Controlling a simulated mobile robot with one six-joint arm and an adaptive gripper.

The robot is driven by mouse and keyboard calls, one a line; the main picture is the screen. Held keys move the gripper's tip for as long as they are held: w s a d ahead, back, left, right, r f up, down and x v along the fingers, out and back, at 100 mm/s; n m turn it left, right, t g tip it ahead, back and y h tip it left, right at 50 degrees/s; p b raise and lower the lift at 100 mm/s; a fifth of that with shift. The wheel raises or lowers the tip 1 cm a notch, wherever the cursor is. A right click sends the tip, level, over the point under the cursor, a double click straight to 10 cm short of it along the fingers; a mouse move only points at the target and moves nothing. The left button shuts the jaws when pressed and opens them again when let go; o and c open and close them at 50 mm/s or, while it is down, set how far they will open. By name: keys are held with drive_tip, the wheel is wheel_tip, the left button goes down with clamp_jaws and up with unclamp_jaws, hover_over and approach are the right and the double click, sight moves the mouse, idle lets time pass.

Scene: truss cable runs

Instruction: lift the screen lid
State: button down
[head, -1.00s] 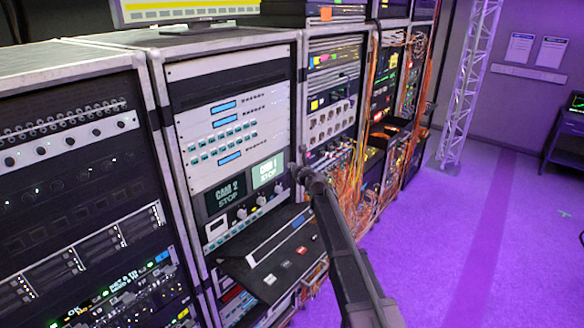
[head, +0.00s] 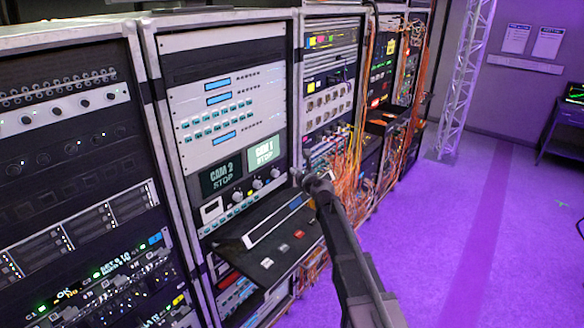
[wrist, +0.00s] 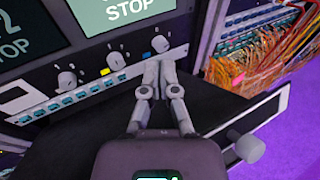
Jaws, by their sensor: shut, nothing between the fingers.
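A dark flat panel (head: 240,258) sticks out from the rack below two screens, CAM 2 (head: 220,177) and CAM 1 (head: 264,151). It carries a pale-edged strip (head: 275,223) and a few small buttons. It looks flat; I cannot tell for certain which part is the screen lid. My gripper (head: 300,178) is beside the panel's right end, near the rack face. In the wrist view my gripper (wrist: 158,72) has its fingers together and empty, over the dark panel (wrist: 95,125) and just in front of the knob row. Whether the fingertips touch anything is unclear.
A row of knobs (wrist: 115,61) runs under the screens. Orange cables (head: 350,165) hang from the rack to the right. Another rack (head: 70,180) stands at the left. The purple floor (head: 440,250) at the right is clear, with a truss tower (head: 465,80) behind.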

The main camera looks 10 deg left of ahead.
drive_tip(key=shift+s+d+f+b, duration=0.3)
drive_tip(key=shift+s+d+f, duration=0.1)
drive_tip(key=shift+s, duration=0.15)
drive_tip(key=shift+s+d+f+b, duration=0.25)
drive_tip(key=shift+s+f, duration=0.1)
drive_tip(key=shift+s, duration=0.25)
drive_tip(key=shift+s+d+f+b, duration=0.3)
drive_tip(key=shift+s+d+f, duration=0.1)
drive_tip(key=shift+s, duration=0.15)
